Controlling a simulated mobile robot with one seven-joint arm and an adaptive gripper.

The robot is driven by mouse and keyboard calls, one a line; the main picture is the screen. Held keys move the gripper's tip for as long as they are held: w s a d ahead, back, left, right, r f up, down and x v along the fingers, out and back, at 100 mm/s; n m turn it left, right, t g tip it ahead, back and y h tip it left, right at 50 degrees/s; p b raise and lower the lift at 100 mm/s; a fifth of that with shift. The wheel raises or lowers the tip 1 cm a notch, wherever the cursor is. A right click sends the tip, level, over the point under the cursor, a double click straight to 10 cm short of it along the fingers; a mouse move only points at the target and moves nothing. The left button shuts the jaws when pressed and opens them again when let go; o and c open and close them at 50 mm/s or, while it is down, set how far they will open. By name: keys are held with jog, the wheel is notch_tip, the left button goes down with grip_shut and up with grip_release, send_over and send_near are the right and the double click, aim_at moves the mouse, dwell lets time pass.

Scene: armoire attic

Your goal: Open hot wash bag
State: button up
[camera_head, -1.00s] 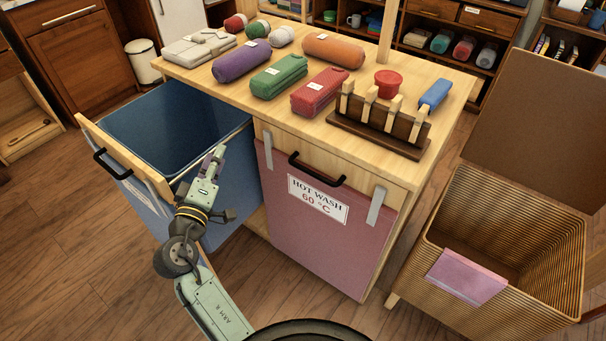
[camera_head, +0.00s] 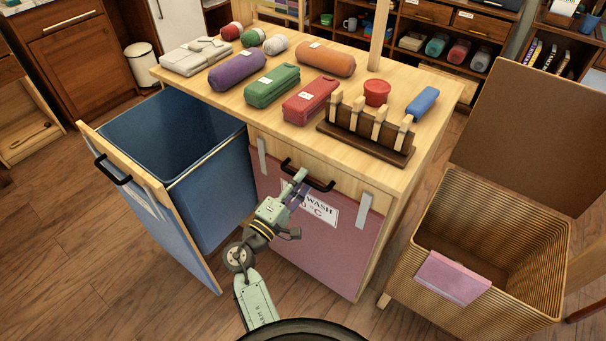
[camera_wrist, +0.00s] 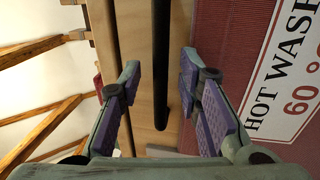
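The hot wash bag (camera_head: 325,250) is a dusty-red front under the right part of the wooden table, and it is closed. Its white label, reading HOT WASH 60 °C (camera_head: 322,210), is partly hidden by my gripper; the label (camera_wrist: 292,75) also shows in the wrist view. A black bar handle (camera_head: 323,186) runs across the top of the front. My gripper (camera_head: 297,181) is in front of this handle. In the wrist view my gripper (camera_wrist: 160,90) is open, with purple pads on either side of the black handle (camera_wrist: 161,60). I see gaps between the pads and the handle.
The blue bag (camera_head: 185,215) at left is tilted out, open. Rolled bundles, a red tub (camera_head: 377,92) and a pegged wooden rack (camera_head: 365,140) stand on the tabletop (camera_head: 250,110). A lidded wicker basket (camera_head: 540,290) stands at right. The floor in front is clear.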

jog(key=shift+w+d+r, duration=0.1)
jog(key=shift+w+d, duration=0.3)
jog(key=shift+w, duration=0.15)
jog(key=shift+c, duration=0.5)
grip_shut()
